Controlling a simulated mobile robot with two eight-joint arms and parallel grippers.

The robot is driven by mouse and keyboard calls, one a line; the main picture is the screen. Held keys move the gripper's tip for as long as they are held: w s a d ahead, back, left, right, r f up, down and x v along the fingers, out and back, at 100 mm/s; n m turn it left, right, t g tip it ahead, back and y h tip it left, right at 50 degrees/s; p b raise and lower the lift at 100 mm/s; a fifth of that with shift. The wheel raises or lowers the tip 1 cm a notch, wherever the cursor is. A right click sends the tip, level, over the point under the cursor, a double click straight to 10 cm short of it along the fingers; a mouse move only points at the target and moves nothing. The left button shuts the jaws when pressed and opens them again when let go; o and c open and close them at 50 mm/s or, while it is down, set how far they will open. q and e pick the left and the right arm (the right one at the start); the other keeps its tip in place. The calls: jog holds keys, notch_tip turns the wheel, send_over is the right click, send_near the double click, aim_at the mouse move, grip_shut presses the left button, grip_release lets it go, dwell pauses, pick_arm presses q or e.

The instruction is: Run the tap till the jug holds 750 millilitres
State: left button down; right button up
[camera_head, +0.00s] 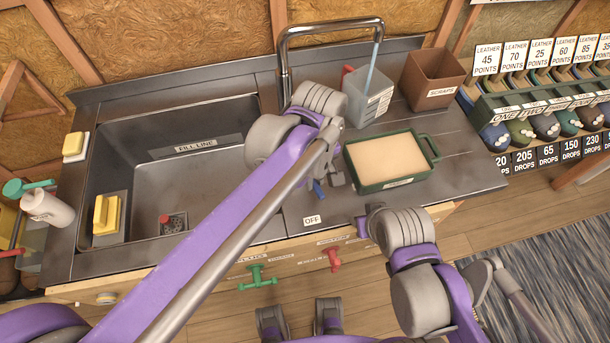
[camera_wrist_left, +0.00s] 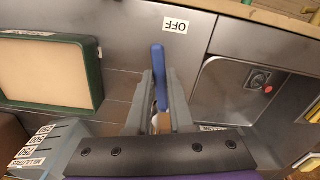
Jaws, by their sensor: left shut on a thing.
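The grey jug (camera_head: 369,97) stands on the steel counter under the spout of the tap (camera_head: 330,32). A thin blue stream (camera_head: 373,65) runs from the spout into the jug. The water level inside cannot be made out. The jug's millilitre scale (camera_wrist_left: 40,148) shows partly in the left wrist view. My left gripper (camera_head: 325,185) is shut on the blue tap lever (camera_wrist_left: 159,75), beside the OFF label (camera_wrist_left: 175,25). The lever stands off to one side of that label. My right gripper (camera_head: 364,226) hangs by the counter's front edge; its fingers are unclear.
A green tray (camera_head: 429,148) with a pale block sits right of my left gripper. A brown scraps bin (camera_head: 432,78) stands behind it. The sink (camera_head: 200,160) lies left, partly behind my arm. Green (camera_head: 257,278) and red (camera_head: 333,258) handles are on the counter front.

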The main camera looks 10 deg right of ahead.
pick_arm(q)
jog(key=c, duration=0.8)
grip_release()
notch_tip(320, 180, up, 11)
jog(key=shift+p, duration=0.45)
jog(key=shift+f, duration=0.1)
